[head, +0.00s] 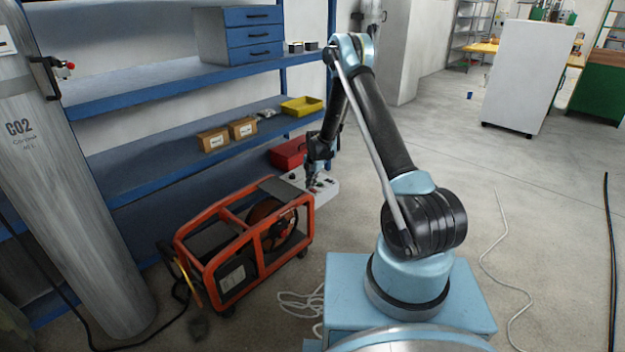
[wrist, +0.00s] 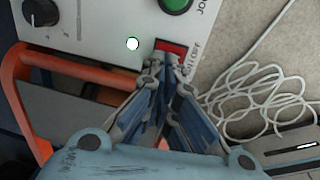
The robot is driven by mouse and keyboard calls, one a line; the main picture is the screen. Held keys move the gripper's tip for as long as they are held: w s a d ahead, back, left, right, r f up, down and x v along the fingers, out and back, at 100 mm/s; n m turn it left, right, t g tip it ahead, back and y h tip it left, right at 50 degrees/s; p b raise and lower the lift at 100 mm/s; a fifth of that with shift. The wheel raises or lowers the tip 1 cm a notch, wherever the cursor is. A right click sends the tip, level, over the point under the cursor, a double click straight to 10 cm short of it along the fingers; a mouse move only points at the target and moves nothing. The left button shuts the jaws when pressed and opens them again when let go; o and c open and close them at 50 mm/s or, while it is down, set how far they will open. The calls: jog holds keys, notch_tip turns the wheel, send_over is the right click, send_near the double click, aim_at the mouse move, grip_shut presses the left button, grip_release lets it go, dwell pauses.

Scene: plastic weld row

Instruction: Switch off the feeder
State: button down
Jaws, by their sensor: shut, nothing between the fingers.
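The feeder (head: 245,240) is an orange tubular frame with a reel, standing on the floor at the left of the head view. A pale control panel (wrist: 95,25) stands at its far right end; its box (head: 327,190) also shows in the head view. The panel carries a red rocker switch (wrist: 172,47) marked ON/OFF, a round indicator (wrist: 133,44) that looks white with a green rim, a green JOG button (wrist: 175,4) and a black knob (wrist: 40,12). My gripper (wrist: 165,76) is shut and empty, its tips just below the red switch. I cannot tell whether they touch it.
Blue shelves (head: 180,90) with boxes and a yellow bin (head: 302,106) stand behind the feeder. A grey CO2 cylinder (head: 60,180) stands at the left. Loose white cable (wrist: 255,95) lies on the floor beside the panel. The floor at the right is mostly clear.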

jog(key=shift+a+f, duration=0.1)
jog(key=shift+f, duration=0.85)
jog(key=shift+w, duration=0.1)
jog(key=shift+a+f+h, duration=0.15)
jog(key=shift+f+h, duration=0.1)
jog(key=shift+h, duration=0.05)
jog(key=shift+s+d+r, duration=0.1)
jog(key=shift+s+d, duration=0.35)
jog(key=shift+d, duration=0.25)
notch_tip(320, 180, up, 14)
jog(key=s+d, duration=0.1)
jog(key=shift+d, duration=0.15)
dwell(0.6)
